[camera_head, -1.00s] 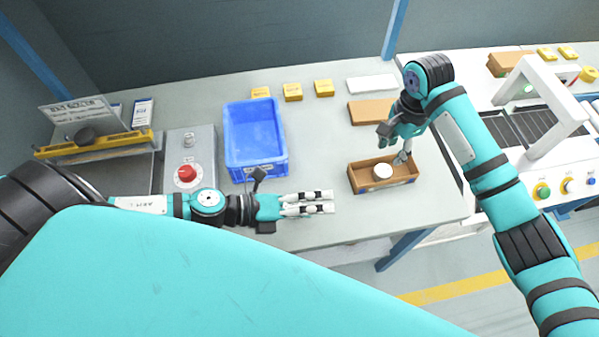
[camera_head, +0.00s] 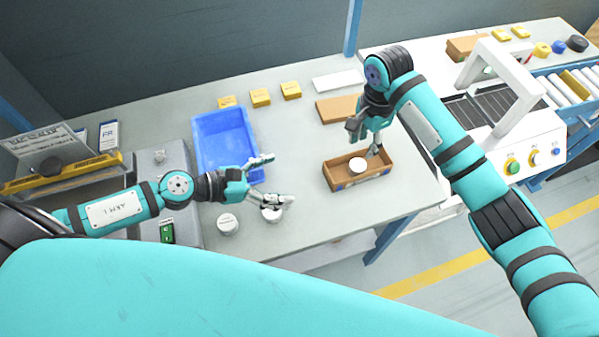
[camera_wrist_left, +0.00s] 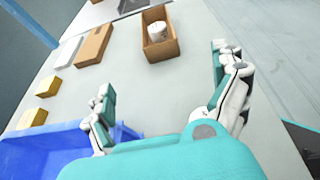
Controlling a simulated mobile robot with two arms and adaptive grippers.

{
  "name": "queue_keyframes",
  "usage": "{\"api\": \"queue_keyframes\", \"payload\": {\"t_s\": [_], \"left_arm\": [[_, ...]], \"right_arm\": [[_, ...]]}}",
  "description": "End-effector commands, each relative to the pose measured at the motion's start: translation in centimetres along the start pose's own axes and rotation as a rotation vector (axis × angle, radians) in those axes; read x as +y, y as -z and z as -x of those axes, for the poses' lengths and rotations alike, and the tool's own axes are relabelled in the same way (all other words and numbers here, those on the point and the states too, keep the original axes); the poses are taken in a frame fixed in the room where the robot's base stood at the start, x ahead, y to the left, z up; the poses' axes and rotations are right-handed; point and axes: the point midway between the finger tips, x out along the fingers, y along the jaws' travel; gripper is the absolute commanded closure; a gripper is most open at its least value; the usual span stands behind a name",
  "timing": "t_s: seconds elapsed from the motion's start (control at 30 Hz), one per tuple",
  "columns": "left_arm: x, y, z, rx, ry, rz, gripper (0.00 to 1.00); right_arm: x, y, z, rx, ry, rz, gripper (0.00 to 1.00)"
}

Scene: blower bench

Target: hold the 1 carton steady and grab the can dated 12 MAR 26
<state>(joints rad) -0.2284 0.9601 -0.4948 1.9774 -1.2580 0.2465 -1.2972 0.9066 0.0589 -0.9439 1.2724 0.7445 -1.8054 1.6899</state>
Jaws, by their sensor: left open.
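An open brown carton (camera_head: 340,183) stands on the bench with one white can (camera_head: 357,165) inside. They also show in the left wrist view, the carton (camera_wrist_left: 160,51) and the can (camera_wrist_left: 158,31). My right gripper (camera_head: 375,150) is at the carton's far right wall; its fingertips are partly hidden, so its grip is unclear. My left gripper (camera_head: 277,181) is open and empty, left of the carton. One can (camera_head: 271,214) is by its lower finger and another can (camera_head: 228,224) stands further left. I cannot read any date on the cans.
A blue bin (camera_head: 222,140) stands behind my left gripper. Several yellow boxes (camera_head: 261,97) and a flat brown box (camera_head: 338,108) lie toward the back. A grey control box (camera_head: 166,162) is at the left. Bench between my left gripper and the carton is clear.

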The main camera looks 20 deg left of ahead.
Motion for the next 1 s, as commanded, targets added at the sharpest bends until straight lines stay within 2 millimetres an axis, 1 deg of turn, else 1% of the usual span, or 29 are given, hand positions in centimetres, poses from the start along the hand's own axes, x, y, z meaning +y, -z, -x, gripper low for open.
{"api": "queue_keyframes", "payload": {"t_s": [0.17,0.27,0.37,0.8,1.0], "left_arm": [[0.0,0.0,-0.8,-0.001,0.000,0.000,0.04],[0.1,-0.1,-1.9,-0.003,-0.001,-0.001,0.04],[0.1,-0.2,-3.6,-0.005,-0.001,-0.002,0.04],[0.0,-0.2,-12.5,-0.003,0.000,0.003,0.04],[0.0,-0.1,-15.7,-0.002,-0.001,0.004,0.04]], "right_arm": [[0.0,0.0,0.0,0.000,0.000,0.000,0.62],[0.0,0.0,0.0,0.000,0.000,0.000,0.62],[0.0,0.0,0.0,0.000,0.000,0.000,0.62],[0.0,0.0,0.0,0.000,0.000,0.000,0.62],[0.0,0.0,0.0,0.000,0.000,0.000,0.62]]}}
